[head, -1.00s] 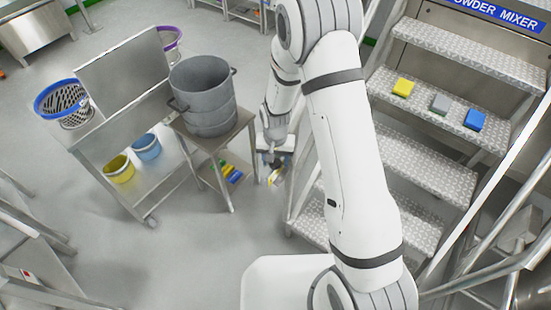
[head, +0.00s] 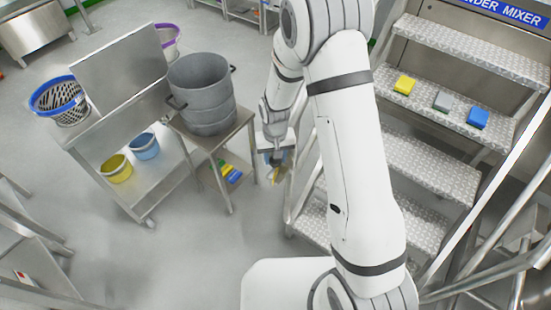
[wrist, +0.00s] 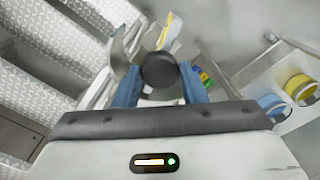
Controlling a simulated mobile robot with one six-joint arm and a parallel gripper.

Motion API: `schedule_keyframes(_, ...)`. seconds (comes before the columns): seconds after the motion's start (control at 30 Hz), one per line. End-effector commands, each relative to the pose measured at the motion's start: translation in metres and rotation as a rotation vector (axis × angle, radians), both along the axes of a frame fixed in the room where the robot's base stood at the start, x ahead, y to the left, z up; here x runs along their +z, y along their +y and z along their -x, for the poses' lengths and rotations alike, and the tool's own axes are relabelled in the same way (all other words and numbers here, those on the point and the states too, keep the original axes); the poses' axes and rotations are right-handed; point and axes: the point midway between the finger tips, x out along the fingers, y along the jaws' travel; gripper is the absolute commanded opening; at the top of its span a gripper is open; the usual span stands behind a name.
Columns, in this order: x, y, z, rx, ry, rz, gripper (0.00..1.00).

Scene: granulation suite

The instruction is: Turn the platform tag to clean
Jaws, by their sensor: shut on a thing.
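My gripper (wrist: 160,88) has its two blue fingers on either side of a dark round knob (wrist: 160,70) in the wrist view, and is shut on it. Beyond the knob, a narrow yellow and white piece (wrist: 169,33), which looks like the platform tag, stands tilted. Its lettering cannot be read, and the knob hides its lower part. In the head view my gripper (head: 275,155) is small, low beside the steps, with a yellowish bit of the tag (head: 277,174) just below it.
Metal steps (head: 425,155) rise close to the right, with yellow, grey and blue blocks on one tread. A small table (head: 222,142) with a grey drum (head: 203,95) stands close to the left. A trolley (head: 150,190) holds yellow and blue buckets. Floor in front is clear.

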Motion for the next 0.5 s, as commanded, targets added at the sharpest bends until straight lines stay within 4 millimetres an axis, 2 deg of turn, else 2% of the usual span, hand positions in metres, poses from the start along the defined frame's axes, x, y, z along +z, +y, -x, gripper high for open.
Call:
schedule_keyframes(0.23, -0.0002, -0.0001, 0.0011, 0.001, 0.003, 0.0, 0.15)
schedule_keyframes(0.27, -0.0002, -0.0001, 0.0011, 0.001, 0.003, 0.0, 0.4)
schedule_keyframes(0.5, -0.0001, 0.0002, 0.0007, 0.001, 0.002, 0.0, 0.59)
